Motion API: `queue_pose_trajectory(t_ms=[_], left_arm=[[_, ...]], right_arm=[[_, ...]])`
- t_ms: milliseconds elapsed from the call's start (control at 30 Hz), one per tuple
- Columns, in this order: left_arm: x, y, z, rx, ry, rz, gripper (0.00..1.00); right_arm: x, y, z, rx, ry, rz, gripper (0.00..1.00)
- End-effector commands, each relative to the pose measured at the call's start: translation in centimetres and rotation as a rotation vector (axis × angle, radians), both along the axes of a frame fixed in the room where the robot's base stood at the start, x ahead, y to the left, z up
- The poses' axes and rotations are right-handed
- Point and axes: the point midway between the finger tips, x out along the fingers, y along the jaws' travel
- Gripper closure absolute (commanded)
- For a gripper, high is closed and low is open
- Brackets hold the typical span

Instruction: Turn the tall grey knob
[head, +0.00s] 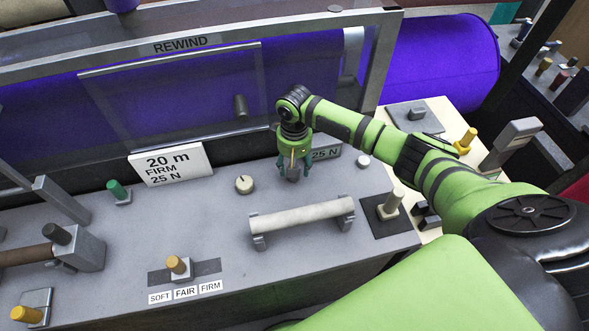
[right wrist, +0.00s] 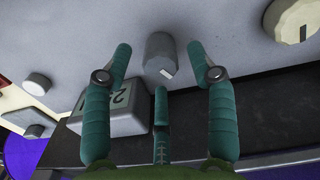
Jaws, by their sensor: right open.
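The tall grey knob (right wrist: 160,50) is in the right wrist view, a plain cylinder with a small white mark on its end. In the head view it shows partly (head: 293,173), with fingers hiding some of it. My right gripper (head: 294,168) comes down over it on the grey console. Its teal fingers are spread open in the right wrist view (right wrist: 160,62), with the knob between the two outer fingertips. Gaps show on both sides of the knob, and I see no contact. My left gripper is not in view.
A cream dial (head: 245,185) is left of the right gripper, and a white button (head: 363,160) to its right. A pale bar handle (head: 303,215) lies in front.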

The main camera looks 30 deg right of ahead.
Motion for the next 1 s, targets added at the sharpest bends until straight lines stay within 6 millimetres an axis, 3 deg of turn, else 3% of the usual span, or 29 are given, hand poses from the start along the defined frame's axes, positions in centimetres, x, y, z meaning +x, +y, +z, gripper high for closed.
queue_pose_trajectory(t_ms=[200, 400, 600, 1000], left_arm=[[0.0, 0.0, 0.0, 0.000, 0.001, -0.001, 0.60], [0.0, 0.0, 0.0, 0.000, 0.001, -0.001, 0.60], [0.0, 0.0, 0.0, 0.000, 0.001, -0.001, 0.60], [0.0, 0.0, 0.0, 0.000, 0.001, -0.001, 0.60]], right_arm=[[0.1, 0.0, 4.9, 0.001, -0.004, 0.001, 0.42], [0.0, 0.0, 7.8, 0.000, 0.000, 0.000, 0.42], [0.0, 0.0, 8.7, 0.000, 0.002, -0.001, 0.42], [-0.1, 0.0, 8.7, 0.000, 0.002, -0.001, 0.42]])
